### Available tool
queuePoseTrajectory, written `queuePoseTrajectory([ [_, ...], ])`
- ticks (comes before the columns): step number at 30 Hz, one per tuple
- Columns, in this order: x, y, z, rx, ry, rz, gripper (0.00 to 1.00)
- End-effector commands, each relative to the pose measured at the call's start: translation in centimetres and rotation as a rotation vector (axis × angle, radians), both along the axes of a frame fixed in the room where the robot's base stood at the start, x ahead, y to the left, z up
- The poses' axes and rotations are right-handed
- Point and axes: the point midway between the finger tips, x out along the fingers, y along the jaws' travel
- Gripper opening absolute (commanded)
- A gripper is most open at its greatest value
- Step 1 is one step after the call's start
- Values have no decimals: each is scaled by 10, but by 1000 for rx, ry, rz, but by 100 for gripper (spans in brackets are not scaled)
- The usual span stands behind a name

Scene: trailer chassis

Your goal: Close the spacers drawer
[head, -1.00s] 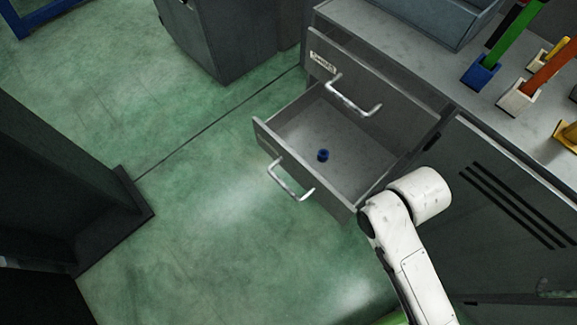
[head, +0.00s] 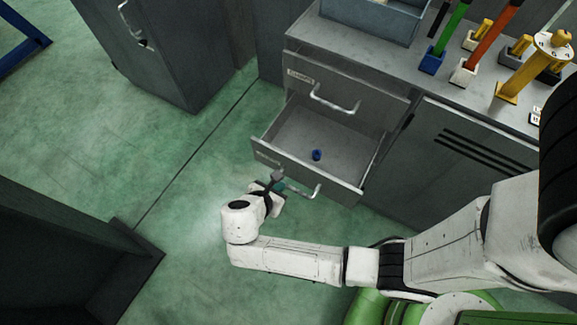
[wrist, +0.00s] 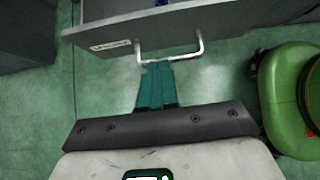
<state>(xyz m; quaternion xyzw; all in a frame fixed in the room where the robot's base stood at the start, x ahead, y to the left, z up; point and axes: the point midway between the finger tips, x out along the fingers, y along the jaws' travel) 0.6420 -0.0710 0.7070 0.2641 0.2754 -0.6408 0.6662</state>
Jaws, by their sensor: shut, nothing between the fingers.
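The open drawer (head: 340,140) is the lower one in the grey cabinet. It is pulled out over the floor, with a small blue part (head: 317,155) inside. Its front carries a label too small to read and a bar handle (head: 312,190). In the wrist view, the drawer front (wrist: 215,28) and handle (wrist: 200,50) are just ahead of the fingers. My gripper (head: 277,178) is in front of the drawer at its handle. The teal fingers (wrist: 157,68) are shut and empty, tips at the handle bar; I cannot tell whether they touch it.
The upper drawer (head: 350,95) is shut, with its handle (head: 335,103) sticking out. A grey bin (head: 385,15) and coloured upright tools stand on the cabinet top. A dark cabinet (head: 140,50) stands at the upper left. Green floor (head: 190,190) is free left of the drawer.

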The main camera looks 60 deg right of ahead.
Motion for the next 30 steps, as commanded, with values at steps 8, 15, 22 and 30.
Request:
queuePoseTrajectory([
  [8, -1, -38, -39, 0, 3, -7, 0],
  [15, 1, -72, -61, 1, -1, -8, 0],
  [22, 2, -97, -61, 2, -1, -6, 0],
  [30, 2, -102, -62, 2, -1, -5, 0],
])
